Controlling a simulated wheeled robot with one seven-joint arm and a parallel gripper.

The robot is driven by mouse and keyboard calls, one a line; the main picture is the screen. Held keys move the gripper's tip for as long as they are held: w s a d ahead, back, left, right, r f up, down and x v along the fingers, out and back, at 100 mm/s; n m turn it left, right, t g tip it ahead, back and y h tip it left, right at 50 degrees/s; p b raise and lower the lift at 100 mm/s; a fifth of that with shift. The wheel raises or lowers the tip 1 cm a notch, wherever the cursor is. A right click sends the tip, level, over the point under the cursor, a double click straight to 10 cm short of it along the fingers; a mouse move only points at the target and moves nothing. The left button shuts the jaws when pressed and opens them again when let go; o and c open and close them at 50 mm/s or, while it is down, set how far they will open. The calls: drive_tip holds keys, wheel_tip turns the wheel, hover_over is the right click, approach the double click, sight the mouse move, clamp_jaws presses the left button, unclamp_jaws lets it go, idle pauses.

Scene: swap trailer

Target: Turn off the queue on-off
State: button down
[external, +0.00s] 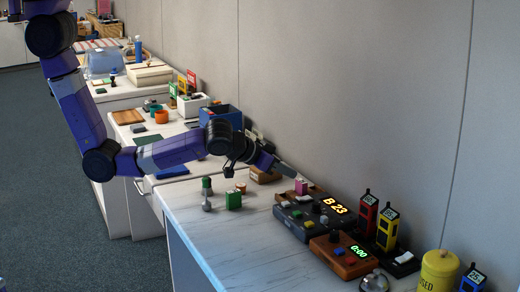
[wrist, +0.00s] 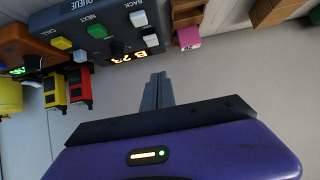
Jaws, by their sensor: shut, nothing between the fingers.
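The queue box (external: 300,222) is a dark grey console on the counter, with its lit display (external: 333,205) reading "B 23". It also shows upside down in the wrist view (wrist: 105,17), with the label QUEUE, a green NEXT button (wrist: 97,31), a white BACK button (wrist: 138,18) and further white keys (wrist: 150,40). Which control is the on-off I cannot tell; the small labels are unreadable. My gripper (external: 293,174) is shut and empty, behind and above the box's far left end. In the wrist view my gripper (wrist: 158,92) points toward the box, apart from it.
An orange-brown timer box (external: 345,262) reading "0:00" adjoins the queue box. A pink block (external: 301,187) lies near its far end. Red (external: 367,210) and yellow (external: 387,229) handsets stand behind it by the wall.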

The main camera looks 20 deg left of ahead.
sight(293, 203)
drive_tip(key=x, duration=0.4)
drive_tip(key=shift+w+d+f, duration=0.15)
drive_tip(key=shift+d, duration=0.05)
drive_tip(key=f, duration=0.3)
drive_tip(key=shift+s+a+p, duration=0.3)
drive_tip(key=shift+p, duration=0.1)
drive_tip(key=shift+a+f, duration=0.1)
drive_tip(key=shift+f, duration=0.45)
drive_tip(key=shift+s+f, duration=0.1)
drive_tip(key=f+b, duration=0.1)
drive_tip(key=b, duration=0.2)
drive_tip(key=shift+s+a+f+b, duration=0.1)
drive_tip(key=shift+a+f+b, duration=0.05)
drive_tip(key=shift+b, duration=0.15)
drive_tip(key=shift+r+p, duration=0.35)
drive_tip(key=shift+p, duration=0.05)
drive_tip(key=shift+r, duration=0.1)
drive_tip(key=shift+r+p, duration=0.55)
drive_tip(key=shift+r, duration=0.2)
drive_tip(key=shift+r, duration=0.1)
